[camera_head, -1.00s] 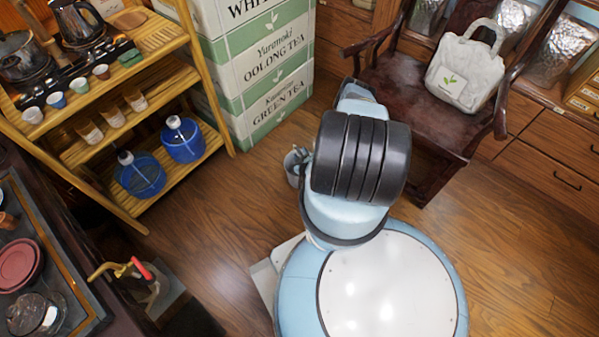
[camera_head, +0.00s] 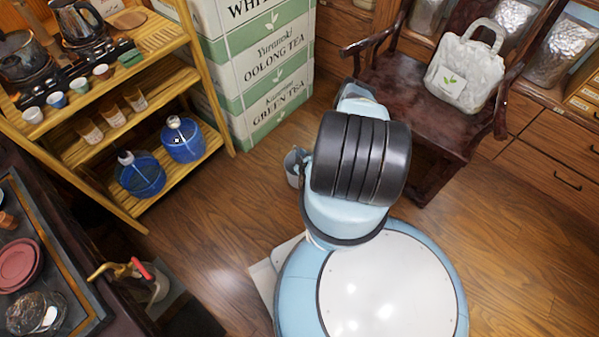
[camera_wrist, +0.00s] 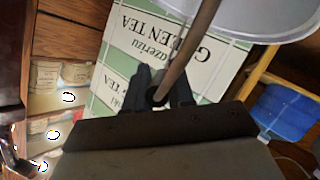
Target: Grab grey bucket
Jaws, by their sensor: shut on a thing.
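The grey bucket (camera_head: 292,170) shows just left of my arm in the head view, partly hidden behind it. In the wrist view the bucket (camera_wrist: 262,20) fills the top right, cut off by the frame edge. A thin brown rod, which looks like its handle (camera_wrist: 187,57), runs down from the top edge to my gripper. My gripper (camera_wrist: 159,95) is shut on this rod, with a dark finger on each side. In the head view my gripper is hidden behind my arm. I cannot tell whether the bucket touches the floor.
Stacked tea boxes (camera_head: 265,75) stand behind the bucket.

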